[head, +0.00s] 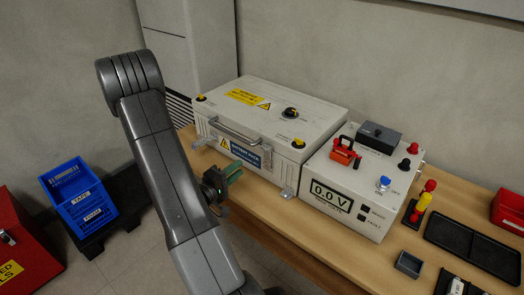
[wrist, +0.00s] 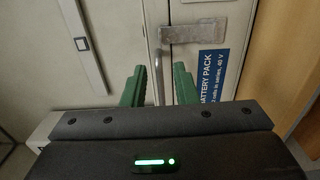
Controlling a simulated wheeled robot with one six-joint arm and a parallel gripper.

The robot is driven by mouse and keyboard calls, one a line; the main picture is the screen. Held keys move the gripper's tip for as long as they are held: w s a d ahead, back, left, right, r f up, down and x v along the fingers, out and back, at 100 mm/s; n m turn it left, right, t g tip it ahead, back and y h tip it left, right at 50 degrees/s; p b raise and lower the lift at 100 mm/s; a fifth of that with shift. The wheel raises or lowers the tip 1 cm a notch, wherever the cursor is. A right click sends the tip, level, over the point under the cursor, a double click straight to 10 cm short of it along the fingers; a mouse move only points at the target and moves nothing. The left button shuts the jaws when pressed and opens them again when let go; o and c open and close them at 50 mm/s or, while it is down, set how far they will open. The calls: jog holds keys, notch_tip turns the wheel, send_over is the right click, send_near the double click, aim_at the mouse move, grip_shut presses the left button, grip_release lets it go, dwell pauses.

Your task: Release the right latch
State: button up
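The white battery pack case (head: 300,104) stands on the bench with a metal carry handle (head: 235,131) at its front. The right latch (head: 266,156) is a bright metal piece at the right end of the blue label. My gripper (head: 230,175) is in front of the case. In the wrist view my gripper (wrist: 160,83) is open, the bar appearing between its green fingers. I cannot tell whether they touch it.
The left latch (head: 203,142) is at the case's left front. A white power unit (head: 352,190) reading 0.0 V stands to the right, with a red lock-like item (head: 343,150) on top. Blue crates (head: 80,196) and a red box (head: 22,245) are at left.

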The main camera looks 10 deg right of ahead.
send_over(265, 159)
jog(key=s+a, duration=0.2)
jog(key=s, duration=0.1)
jog(key=shift+a, duration=0.2)
jog(key=shift+c, duration=0.3)
grip_shut()
dwell(0.9)
